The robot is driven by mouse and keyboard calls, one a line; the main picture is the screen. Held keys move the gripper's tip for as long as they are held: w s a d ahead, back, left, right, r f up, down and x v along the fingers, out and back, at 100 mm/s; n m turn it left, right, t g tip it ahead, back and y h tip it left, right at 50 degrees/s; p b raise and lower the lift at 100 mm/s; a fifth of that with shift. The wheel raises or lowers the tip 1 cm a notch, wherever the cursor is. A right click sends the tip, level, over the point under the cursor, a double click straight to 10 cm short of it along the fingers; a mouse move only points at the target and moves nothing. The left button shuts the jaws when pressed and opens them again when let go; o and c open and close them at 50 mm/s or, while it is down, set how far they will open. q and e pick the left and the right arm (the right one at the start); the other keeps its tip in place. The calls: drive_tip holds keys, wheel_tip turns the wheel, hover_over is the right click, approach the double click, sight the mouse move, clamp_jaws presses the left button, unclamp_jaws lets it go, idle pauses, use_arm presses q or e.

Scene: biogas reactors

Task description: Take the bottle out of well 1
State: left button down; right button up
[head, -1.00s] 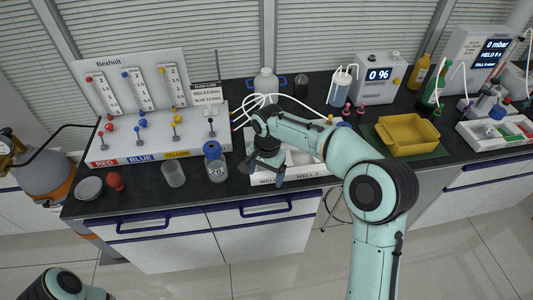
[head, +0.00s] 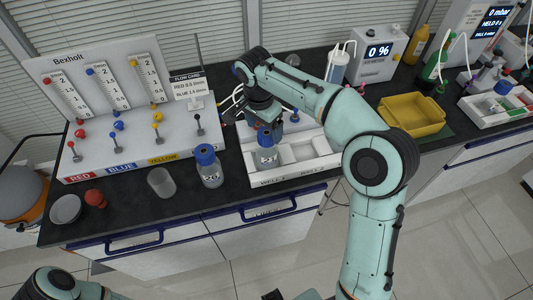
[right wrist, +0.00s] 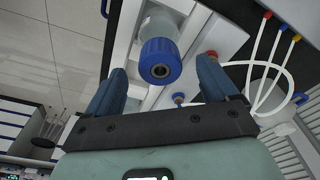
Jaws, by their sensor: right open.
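A clear bottle with a blue cap (head: 266,157) stands in the left part of the white rack (head: 290,174), behind the WELL 1 label. In the right wrist view its blue cap (right wrist: 160,60) lies in the gap between my fingers, with its body beyond. My right gripper (head: 266,124) is open, right above and behind the cap. The right wrist view shows its two blue fingers (right wrist: 162,75) spread apart, one on each side of the cap, with gaps. The well's inside is partly hidden by the bottle. My left gripper is out of view.
A second blue-capped bottle (head: 208,167) and an empty beaker (head: 161,182) stand left of the rack. The valve panel (head: 125,105) is farther left. A yellow tray (head: 411,115) and the 0 % device (head: 377,53) are to the right. Thin tubes (right wrist: 262,65) run near the right finger.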

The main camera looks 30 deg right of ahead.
sight(267, 137)
drive_tip(key=f, duration=0.2)
drive_tip(key=d+f, duration=0.1)
drive_tip(key=f, duration=0.2)
drive_tip(key=shift+w+d+f, duration=0.1)
drive_tip(key=shift+w+f, duration=0.1)
drive_tip(key=shift+f, duration=0.15)
drive_tip(key=shift+r, duration=0.1)
clamp_jaws()
